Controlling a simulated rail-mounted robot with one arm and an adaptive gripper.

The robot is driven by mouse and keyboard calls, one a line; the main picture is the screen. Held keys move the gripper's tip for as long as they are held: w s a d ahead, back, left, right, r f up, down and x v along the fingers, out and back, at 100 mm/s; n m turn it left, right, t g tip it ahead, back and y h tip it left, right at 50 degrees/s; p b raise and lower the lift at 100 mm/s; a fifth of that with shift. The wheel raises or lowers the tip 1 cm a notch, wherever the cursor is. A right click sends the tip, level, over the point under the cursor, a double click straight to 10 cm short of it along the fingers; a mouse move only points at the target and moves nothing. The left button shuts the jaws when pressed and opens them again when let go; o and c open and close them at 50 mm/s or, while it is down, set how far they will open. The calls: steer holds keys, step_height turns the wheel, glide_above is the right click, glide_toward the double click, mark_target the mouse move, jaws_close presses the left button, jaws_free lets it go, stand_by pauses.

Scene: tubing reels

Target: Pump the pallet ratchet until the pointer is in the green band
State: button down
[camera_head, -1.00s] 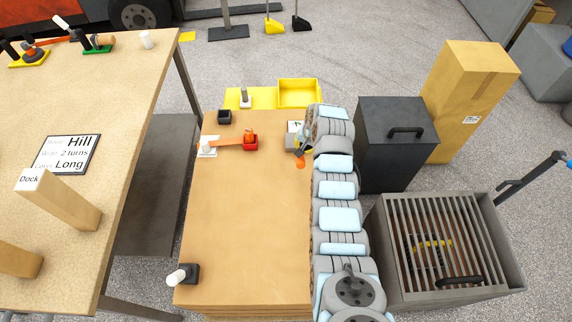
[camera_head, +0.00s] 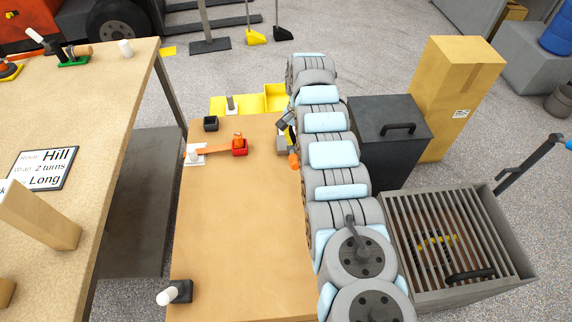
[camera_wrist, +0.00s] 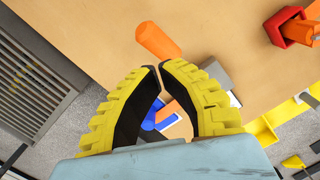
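The ratchet (camera_head: 282,144) sits at the right edge of the tan pallet load, partly hidden by my arm. Its orange handle (camera_head: 293,161) sticks out toward the near side; in the wrist view the orange handle (camera_wrist: 158,41) lies just beyond my fingertips, apparently clear of them. A grey metal part (camera_wrist: 219,76) shows behind the right finger. My gripper (camera_wrist: 158,67) has yellow fingers with black pads; the tips are nearly together with nothing visible between them. Blue, white and orange parts (camera_wrist: 172,125) show through the gap behind the tips. I cannot make out a pointer or green band.
A black bin (camera_head: 390,140), a cardboard box (camera_head: 455,95) and a grated crate (camera_head: 480,200) stand to the right. A workbench (camera_head: 95,95) is at left. The pallet's middle top is clear.

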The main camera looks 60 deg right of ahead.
mark_target(295, 158)
stand_by(0.5)
steer(key=shift+a+f+b, duration=0.15)
steer(key=shift+f+b, duration=0.9)
steer(key=shift+f, duration=0.65)
steer(key=shift+a+f+b, duration=0.15)
steer(key=shift+f+b, duration=0.9)
steer(key=shift+f, duration=0.75)
